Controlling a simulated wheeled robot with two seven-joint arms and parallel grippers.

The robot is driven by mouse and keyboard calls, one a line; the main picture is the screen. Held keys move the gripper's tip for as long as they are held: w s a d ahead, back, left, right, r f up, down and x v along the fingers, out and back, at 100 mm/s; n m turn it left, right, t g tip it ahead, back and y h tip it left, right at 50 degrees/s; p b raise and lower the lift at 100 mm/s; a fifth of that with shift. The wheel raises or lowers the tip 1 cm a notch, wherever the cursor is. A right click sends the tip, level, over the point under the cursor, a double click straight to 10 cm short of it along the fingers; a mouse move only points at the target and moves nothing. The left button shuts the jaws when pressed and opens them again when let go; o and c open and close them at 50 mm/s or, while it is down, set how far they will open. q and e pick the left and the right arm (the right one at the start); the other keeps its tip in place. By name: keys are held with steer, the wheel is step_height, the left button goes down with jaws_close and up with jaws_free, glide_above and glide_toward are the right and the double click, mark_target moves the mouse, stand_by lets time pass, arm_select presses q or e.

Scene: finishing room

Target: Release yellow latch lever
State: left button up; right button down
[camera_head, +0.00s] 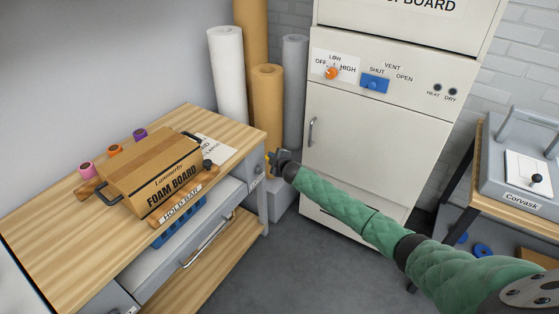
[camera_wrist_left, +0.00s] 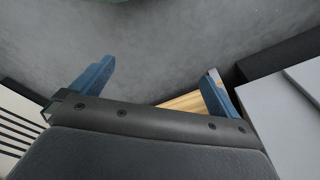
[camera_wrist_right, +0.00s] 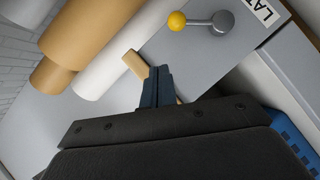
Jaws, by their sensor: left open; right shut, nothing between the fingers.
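The yellow latch lever has a yellow ball knob (camera_wrist_right: 177,21) on a short grey arm with a round grey pivot (camera_wrist_right: 222,22). It is on a grey panel beside a partly cut-off label reading "LAT". In the head view, a bit of yellow (camera_head: 267,157) shows at the bench's right end, partly hidden by my right gripper (camera_head: 275,158). My right gripper, also in its wrist view (camera_wrist_right: 157,73), is shut and empty, its tips apart from the knob. My left gripper (camera_wrist_left: 158,82) is open and empty, above the grey floor, outside the head view.
The wooden bench (camera_head: 60,225) carries a foam board box (camera_head: 150,172) behind a hold bar (camera_head: 180,207). Tall rolls (camera_head: 228,75) stand behind its right end. A white cabinet (camera_head: 355,140) stands behind my right arm. A grey Corvask unit (camera_head: 500,178) is at right.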

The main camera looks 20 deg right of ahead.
arm_select(q)
steer(key=shift+w+d+r+b, duration=0.2)
steer(key=shift+w+r, duration=0.1)
steer(key=shift+r, duration=0.6)
steer(key=shift+w+d+r+b, duration=0.1)
steer(key=shift+w+r+b, duration=0.15)
steer(key=shift+r, duration=0.65)
steer(key=shift+w+d+r+b, duration=0.2)
steer(key=shift+w+r, duration=0.1)
steer(key=shift+r, duration=0.6)
arm_select(e)
steer(key=r+v, duration=0.1)
steer(key=v, duration=0.5)
steer(key=shift+d, duration=0.3)
steer(key=shift+w, duration=0.15)
steer(key=s+a+f+m+g, duration=0.4)
steer(key=s+f, duration=0.6)
steer(key=s, duration=1)
steer(key=s+a+f+m+g, duration=0.4)
steer(key=s+f, duration=0.7)
steer(key=s, duration=0.9)
steer(key=s+a+f+m+g+h, duration=0.1)
steer(key=s+a+f+m+g, duration=0.3)
steer(key=s+f, duration=0.7)
steer(key=s+a+g, duration=0.1)
steer(key=s+a, duration=0.1)
steer(key=s, duration=0.8)
steer(key=shift+a, duration=0.35)
